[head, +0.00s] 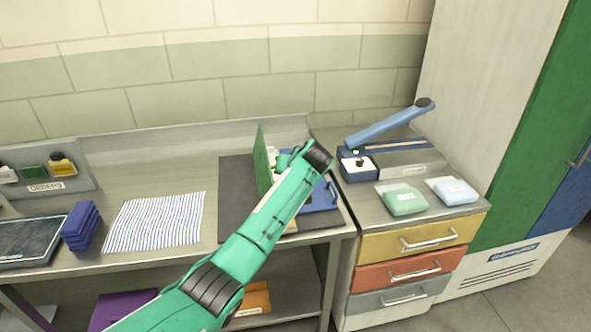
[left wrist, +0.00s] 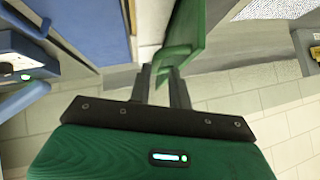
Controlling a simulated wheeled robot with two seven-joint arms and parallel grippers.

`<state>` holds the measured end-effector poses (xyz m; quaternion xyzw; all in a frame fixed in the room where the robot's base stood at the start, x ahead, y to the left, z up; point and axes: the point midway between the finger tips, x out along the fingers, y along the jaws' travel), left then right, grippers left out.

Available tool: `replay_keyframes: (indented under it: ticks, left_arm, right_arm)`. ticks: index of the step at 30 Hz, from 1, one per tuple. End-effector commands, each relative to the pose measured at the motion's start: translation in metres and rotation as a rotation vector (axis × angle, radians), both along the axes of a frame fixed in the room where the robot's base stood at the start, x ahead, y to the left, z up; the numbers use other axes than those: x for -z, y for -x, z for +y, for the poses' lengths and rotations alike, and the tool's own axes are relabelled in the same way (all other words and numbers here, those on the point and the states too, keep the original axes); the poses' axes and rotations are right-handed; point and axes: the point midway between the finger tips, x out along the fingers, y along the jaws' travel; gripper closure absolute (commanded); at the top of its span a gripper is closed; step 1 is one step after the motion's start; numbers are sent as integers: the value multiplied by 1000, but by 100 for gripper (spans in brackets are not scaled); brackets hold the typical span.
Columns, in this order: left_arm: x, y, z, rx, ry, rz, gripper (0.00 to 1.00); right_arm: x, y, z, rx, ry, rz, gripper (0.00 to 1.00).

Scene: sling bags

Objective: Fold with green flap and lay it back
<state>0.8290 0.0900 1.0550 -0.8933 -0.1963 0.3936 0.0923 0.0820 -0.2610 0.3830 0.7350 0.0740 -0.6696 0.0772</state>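A green flap (head: 262,160) stands nearly upright over a dark mat (head: 236,190) on the bench in the head view. My left arm crosses in front and hides much of what lies under and beside the flap. The left gripper's fingertips are hidden behind my wrist there. In the left wrist view the flap (left wrist: 187,35) reaches down between the two fingers of my left gripper (left wrist: 159,72), which are closed on its edge. A blue piece (head: 322,197) shows to the right of my wrist on the mat. My right gripper is not in view.
A striped cloth (head: 155,222), blue stacked pieces (head: 80,225) and a dark tray (head: 28,240) lie to the left. At right stand a blue-handled press (head: 390,126) and green (head: 403,202) and pale blue (head: 455,191) packets on the drawer unit.

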Motion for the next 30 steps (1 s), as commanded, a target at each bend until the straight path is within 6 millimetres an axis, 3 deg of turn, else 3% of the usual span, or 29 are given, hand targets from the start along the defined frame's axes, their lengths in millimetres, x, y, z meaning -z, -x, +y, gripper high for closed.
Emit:
replay_keyframes:
  ticks: [12, 30]
  left_arm:
    - [-44, 41, -30, 3, 1, 0, 80]
    - [-50, 45, -32, 1, 0, 0, 80]
  right_arm:
    - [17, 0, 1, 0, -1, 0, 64]
    - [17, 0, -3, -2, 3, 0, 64]
